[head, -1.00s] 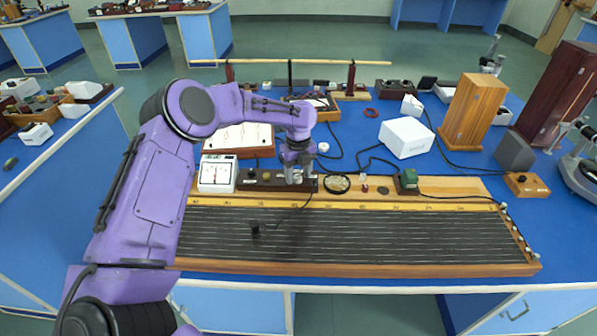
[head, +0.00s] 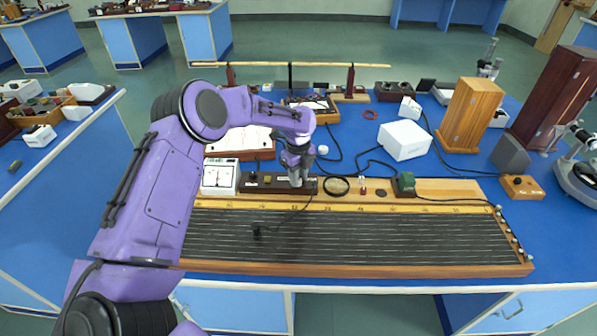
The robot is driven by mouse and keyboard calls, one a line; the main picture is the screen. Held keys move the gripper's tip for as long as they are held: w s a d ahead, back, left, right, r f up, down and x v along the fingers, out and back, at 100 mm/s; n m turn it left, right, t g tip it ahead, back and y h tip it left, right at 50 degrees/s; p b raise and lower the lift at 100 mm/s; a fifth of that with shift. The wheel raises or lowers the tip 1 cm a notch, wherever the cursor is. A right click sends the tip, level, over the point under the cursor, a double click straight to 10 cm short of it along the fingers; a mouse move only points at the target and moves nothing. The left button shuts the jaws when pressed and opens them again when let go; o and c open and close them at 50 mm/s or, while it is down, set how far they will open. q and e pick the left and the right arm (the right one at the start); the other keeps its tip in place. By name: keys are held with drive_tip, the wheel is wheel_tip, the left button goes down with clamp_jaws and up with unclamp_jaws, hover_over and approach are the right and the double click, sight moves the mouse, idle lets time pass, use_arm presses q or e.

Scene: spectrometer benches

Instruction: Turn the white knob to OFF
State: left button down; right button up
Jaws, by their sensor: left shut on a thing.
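A long dark wooden strip (head: 264,183) with small fittings lies behind the ruled board, right of a white meter (head: 219,177). My left gripper (head: 296,182) points down onto the right part of this strip. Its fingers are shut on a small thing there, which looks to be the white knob. The fingers cover the knob, so its pointer and any OFF mark cannot be read. My right gripper is not in view.
The ruled board (head: 350,268) fills the front of the bench. Right of the strip are a round dial (head: 336,186) and a green block (head: 405,182). A white box (head: 404,139) stands behind, with cables on the blue top.

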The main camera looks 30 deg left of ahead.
use_arm(q)
drive_tip(key=n+p, duration=0.2)
drive_tip(key=n, duration=0.2)
drive_tip(key=shift+n, duration=0.3)
drive_tip(key=n+p, duration=0.1)
drive_tip(key=n, duration=0.2)
drive_tip(key=shift+f, duration=0.1)
drive_tip(key=shift+n+p, duration=0.3)
drive_tip(key=shift+n, duration=0.2)
drive_tip(key=shift+s+f+n, duration=0.15)
drive_tip(key=shift+n, duration=0.15)
drive_tip(key=c, duration=1.1)
unclamp_jaws()
drive_tip(key=shift+o, duration=1.3)
drive_tip(key=shift+a, duration=0.15)
